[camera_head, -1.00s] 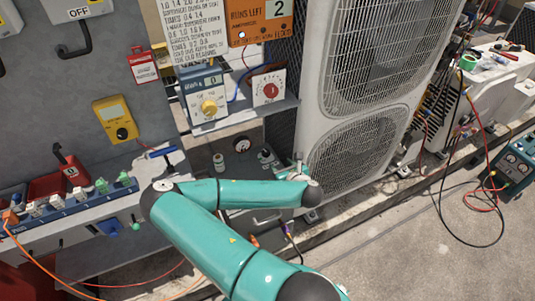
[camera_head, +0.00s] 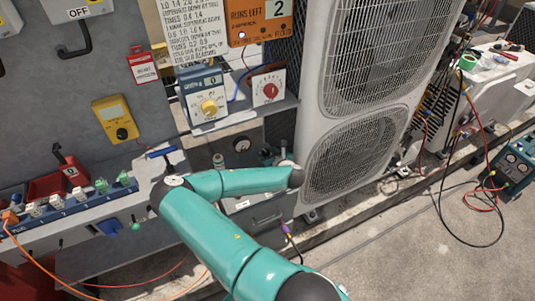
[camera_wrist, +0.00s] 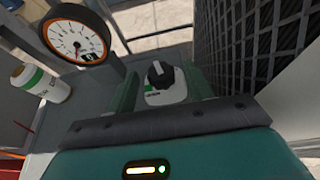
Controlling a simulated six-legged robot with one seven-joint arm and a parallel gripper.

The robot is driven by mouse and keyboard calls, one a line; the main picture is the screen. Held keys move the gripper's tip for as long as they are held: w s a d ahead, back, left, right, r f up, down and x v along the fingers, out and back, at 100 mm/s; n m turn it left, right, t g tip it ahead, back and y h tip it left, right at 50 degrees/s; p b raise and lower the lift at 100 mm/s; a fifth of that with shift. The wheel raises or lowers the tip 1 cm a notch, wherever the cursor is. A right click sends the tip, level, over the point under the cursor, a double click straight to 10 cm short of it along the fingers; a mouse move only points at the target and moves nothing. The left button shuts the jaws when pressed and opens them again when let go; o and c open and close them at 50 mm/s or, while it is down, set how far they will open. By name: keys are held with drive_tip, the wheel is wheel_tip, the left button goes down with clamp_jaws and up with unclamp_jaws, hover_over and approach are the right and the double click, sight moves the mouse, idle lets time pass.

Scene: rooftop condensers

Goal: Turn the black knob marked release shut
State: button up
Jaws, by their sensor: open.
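The black knob (camera_wrist: 158,74) shows in the wrist view, standing on a small white body with green lettering too small to read. It has a pale pointer mark on its top. My gripper (camera_wrist: 164,84) is open, with its teal fingers on either side of the knob in the picture. I see no finger touching the knob, and the depth between them is hard to judge. In the head view, my arm covers most of the area around the gripper.
A round gauge with an orange rim (camera_wrist: 75,42) and a white canister (camera_wrist: 38,80) stand at the left in the wrist view. A dark mesh panel (camera_wrist: 255,45) rises close on the right. In the head view, a large condenser (camera_head: 310,110) stands right of my arm.

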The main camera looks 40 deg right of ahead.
drive_tip(key=shift+w+d+f, duration=0.1)
drive_tip(key=shift+w+f, duration=0.1)
drive_tip(key=shift+w, duration=0.15)
drive_tip(key=c, duration=1)
drive_tip(key=shift+w+a+m+g+h, duration=0.1)
drive_tip(key=shift+m+g+h, duration=0.05)
drive_tip(key=shift+m+h, duration=0.35)
drive_tip(key=shift+w+a+m+g+h, duration=0.1)
drive_tip(key=shift+m+g+h, duration=0.05)
drive_tip(key=shift+m+h, duration=0.3)
drive_tip(key=shift+s+m+g+h, duration=0.1)
drive_tip(key=shift+m+g+h, duration=0.3)
drive_tip(key=shift+m+h, duration=0.2)
drive_tip(key=o, duration=1)
